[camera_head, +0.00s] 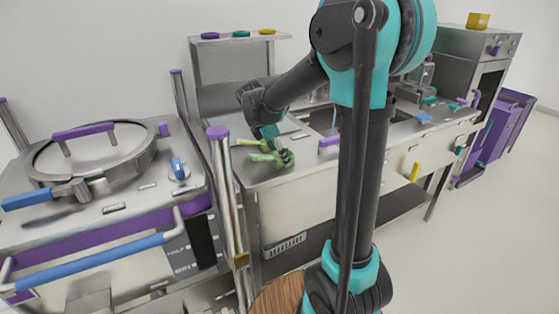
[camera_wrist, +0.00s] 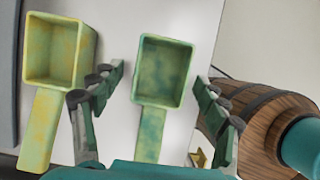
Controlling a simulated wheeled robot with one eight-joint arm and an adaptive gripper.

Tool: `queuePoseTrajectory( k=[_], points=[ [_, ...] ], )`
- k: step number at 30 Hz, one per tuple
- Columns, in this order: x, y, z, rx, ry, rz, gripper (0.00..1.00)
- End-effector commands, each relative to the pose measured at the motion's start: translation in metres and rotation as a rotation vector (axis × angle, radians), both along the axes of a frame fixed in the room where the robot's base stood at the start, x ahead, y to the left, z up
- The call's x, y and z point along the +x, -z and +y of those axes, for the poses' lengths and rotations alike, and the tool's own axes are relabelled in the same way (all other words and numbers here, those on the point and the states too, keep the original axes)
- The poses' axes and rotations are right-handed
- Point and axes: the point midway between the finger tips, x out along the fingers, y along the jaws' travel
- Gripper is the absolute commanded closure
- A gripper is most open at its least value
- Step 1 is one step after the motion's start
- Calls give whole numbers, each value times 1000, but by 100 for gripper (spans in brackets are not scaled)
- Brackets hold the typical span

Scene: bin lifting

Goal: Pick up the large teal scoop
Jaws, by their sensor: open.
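The teal scoop, mottled teal and green, (camera_wrist: 148,124) lies on the steel counter with its square cup facing up. In the wrist view it sits between the two fingers of my gripper (camera_wrist: 159,80), its handle running toward the palm. The fingers are open, with a visible gap on each side. A yellow-green scoop (camera_wrist: 41,122) of similar shape lies to the left, outside the left finger. In the head view my gripper (camera_head: 272,145) is low over the counter's near left corner, where the small green scoops are partly covered by it.
A wooden barrel (camera_wrist: 258,118) stands at the right, beyond the counter edge. A cooker with a round lid (camera_head: 95,150) stands left of the counter (camera_head: 262,178). A steel post (camera_head: 226,195) rises between them. A shelf (camera_head: 240,39) is behind.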

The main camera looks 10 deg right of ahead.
Motion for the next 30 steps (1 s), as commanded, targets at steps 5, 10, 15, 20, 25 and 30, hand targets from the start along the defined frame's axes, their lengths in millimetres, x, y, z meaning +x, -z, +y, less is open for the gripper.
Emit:
queuePoseTrajectory(
  k=[5, 10, 15, 20, 25, 30],
  points=[
    [0, 0, 0, 0, 0, 0, 26],
    [0, 0, 0, 0, 0, 0, 47],
    [0, 0, 0, 0, 0, 0, 68],
    [0, 0, 0, 0, 0, 0, 80],
    [0, -1, 0, 0, 0, 0, 80],
    [0, -7, 0, 0, 0, 0, 80]
  ],
)
